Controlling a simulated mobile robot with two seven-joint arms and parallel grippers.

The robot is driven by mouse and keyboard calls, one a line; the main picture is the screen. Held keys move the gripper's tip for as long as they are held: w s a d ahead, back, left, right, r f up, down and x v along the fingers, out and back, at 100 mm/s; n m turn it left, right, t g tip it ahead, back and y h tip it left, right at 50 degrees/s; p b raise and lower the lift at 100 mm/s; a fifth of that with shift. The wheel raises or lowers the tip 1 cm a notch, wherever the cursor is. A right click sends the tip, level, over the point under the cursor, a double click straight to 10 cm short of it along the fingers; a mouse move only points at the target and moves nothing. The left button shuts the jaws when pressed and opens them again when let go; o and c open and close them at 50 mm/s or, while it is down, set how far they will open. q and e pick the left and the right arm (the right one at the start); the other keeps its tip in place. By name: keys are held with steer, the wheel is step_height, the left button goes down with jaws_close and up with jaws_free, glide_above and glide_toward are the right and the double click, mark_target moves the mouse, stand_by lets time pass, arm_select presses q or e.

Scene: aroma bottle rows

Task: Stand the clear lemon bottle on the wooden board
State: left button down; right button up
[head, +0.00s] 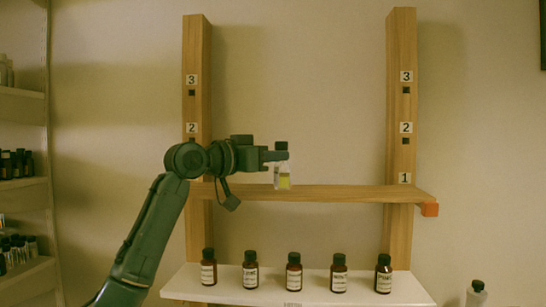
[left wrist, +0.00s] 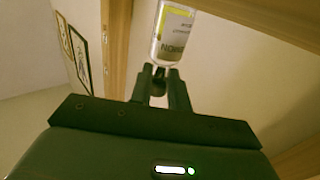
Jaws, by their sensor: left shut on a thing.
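The clear lemon bottle (head: 284,180) has a black cap and a yellow label. My left gripper (head: 280,156) is shut on it near the cap and holds it upright. Its base is at the height of the wooden board (head: 345,194), and I cannot tell whether it touches. In the left wrist view the bottle (left wrist: 172,34) appears upside down beyond the gripper's fingers (left wrist: 160,82), its label partly cut off by the picture's edge. My right gripper is not in view.
Two wooden posts (head: 197,60) (head: 401,60) with numbers flank the board, which has an orange end block (head: 430,210). Below, several brown bottles (head: 294,272) stand on a white shelf (head: 315,297). Another clear bottle (head: 476,294) is at bottom right. The board is bare to the right.

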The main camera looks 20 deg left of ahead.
arm_select(q)
steer(key=shift+f, duration=0.1)
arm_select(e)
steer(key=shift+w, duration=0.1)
arm_select(q)
steer(key=c, duration=1.3)
jaws_free()
steer(key=b+v, duration=0.3)
steer(key=v, duration=0.9)
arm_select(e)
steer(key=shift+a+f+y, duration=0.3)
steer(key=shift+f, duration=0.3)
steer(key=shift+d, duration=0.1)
